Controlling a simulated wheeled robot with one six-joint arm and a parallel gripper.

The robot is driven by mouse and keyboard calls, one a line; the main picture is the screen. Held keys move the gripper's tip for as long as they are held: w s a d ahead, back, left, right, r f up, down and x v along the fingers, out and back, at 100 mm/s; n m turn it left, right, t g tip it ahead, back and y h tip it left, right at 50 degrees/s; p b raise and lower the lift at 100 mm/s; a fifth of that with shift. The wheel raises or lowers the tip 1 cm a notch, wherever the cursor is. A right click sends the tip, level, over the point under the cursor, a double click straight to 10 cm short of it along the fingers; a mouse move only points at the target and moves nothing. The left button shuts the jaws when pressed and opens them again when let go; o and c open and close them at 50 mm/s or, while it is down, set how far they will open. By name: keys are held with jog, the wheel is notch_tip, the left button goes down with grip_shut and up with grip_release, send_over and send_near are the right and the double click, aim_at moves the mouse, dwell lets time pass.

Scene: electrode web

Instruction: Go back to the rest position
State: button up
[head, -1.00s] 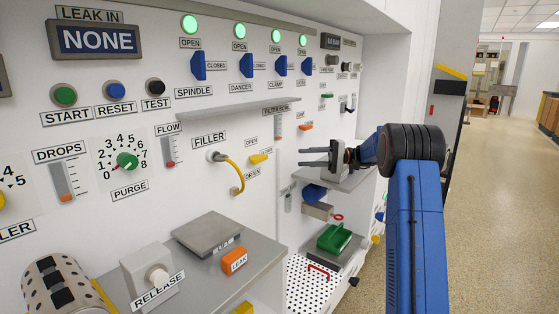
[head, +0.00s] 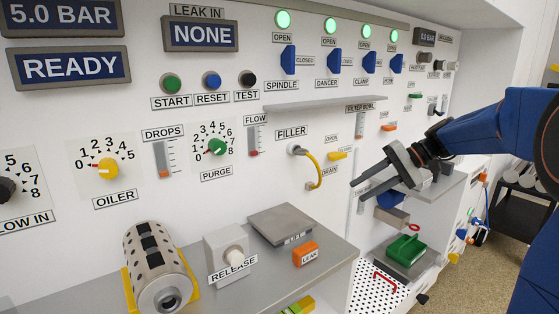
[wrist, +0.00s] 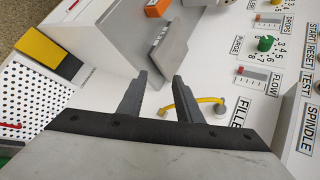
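My gripper (head: 372,167) is held in the air in front of the white panel, to the right of the filler hose. Its two grey fingers are apart with nothing between them. In the wrist view my gripper (wrist: 162,78) also shows open and empty, with the yellow filler hose (wrist: 178,100) behind its fingertips. My blue arm comes in from the right edge of the head view.
The grey bench (head: 315,262) below carries the release button block (head: 224,252), a perforated cylinder (head: 160,265), a grey plate (head: 294,223) and an orange leak block (head: 305,253). A shelf (head: 340,102) juts from the panel.

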jog(key=s+d+f+t+h, duration=0.1)
jog(key=s+f+h, duration=0.2)
jog(key=s, duration=0.8)
jog(key=s+d+f+n+t+h, duration=0.1)
jog(key=s+f+h, duration=0.3)
jog(key=s, duration=0.7)
jog(key=s+d+f+n+t+h, duration=0.1)
jog(key=s+d+f+h, duration=0.1)
jog(key=s+f, duration=0.4)
jog(key=s+h, duration=0.1)
jog(key=s, duration=0.4)
jog(key=shift+d+f+t+h, duration=0.2)
jog(key=shift+d+t+h, duration=0.1)
jog(key=shift+t, duration=0.1)
